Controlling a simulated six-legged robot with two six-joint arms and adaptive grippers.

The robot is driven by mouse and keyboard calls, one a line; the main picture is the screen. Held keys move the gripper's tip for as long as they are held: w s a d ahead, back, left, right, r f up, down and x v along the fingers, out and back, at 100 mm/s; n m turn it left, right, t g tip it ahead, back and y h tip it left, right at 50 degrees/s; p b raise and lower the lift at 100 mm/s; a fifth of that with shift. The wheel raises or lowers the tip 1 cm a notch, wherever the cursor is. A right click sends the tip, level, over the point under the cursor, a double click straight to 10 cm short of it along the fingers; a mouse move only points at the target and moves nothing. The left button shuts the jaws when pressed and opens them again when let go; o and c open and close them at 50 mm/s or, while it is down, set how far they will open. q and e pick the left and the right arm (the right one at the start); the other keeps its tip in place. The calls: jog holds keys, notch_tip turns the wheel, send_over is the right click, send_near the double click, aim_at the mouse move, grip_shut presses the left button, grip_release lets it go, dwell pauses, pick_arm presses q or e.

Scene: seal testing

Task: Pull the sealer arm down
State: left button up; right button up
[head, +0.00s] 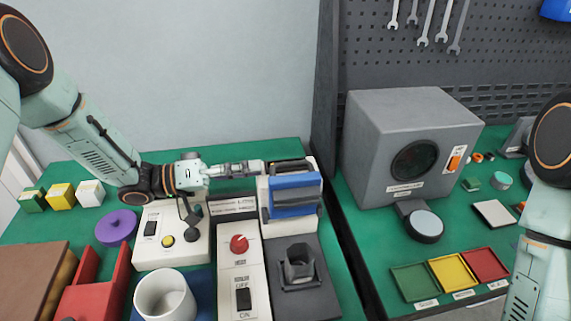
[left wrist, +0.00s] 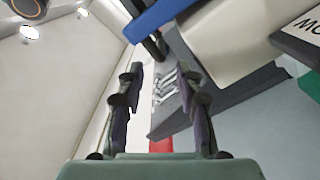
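The sealer arm (head: 294,193) is a blue block with grey edges. It is raised on the white sealer machine (head: 254,268), above a dark grey base with a square socket (head: 299,265). My left gripper (head: 260,167) reaches in from the left, its fingertips close to the upper left of the sealer arm. I cannot tell whether they touch it. In the left wrist view the two fingers (left wrist: 160,85) are apart with nothing held between them, and a blue bar of the sealer arm (left wrist: 160,18) lies beyond them at the top. My right gripper is out of view.
A white device with a gauge-like dark stalk (head: 172,235), a white cup (head: 165,297), a red holder (head: 96,290) and a purple disc (head: 117,228) stand left. A grey speaker-like box (head: 412,145) and coloured trays (head: 452,272) stand right.

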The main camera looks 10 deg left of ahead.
aim_at(282, 165)
pick_arm(q)
jog(key=x, duration=0.5)
jog(key=shift+w+d+f, duration=0.15)
jog(key=shift+d+f, duration=0.05)
jog(key=shift+d, duration=0.05)
jog(key=shift+w+d+r, duration=0.15)
jog(key=shift+d+r, duration=0.05)
jog(key=shift+d, duration=0.65)
jog(key=shift+w+d+f, duration=0.2)
jog(key=shift+w+d, duration=0.4)
jog(key=shift+d, duration=0.05)
jog(key=shift+s+a, duration=0.15)
jog(key=shift+s+a+r, duration=0.15)
jog(key=shift+s, duration=0.1)
jog(key=c, duration=0.3)
jog(key=shift+w+d, duration=0.2)
grip_shut()
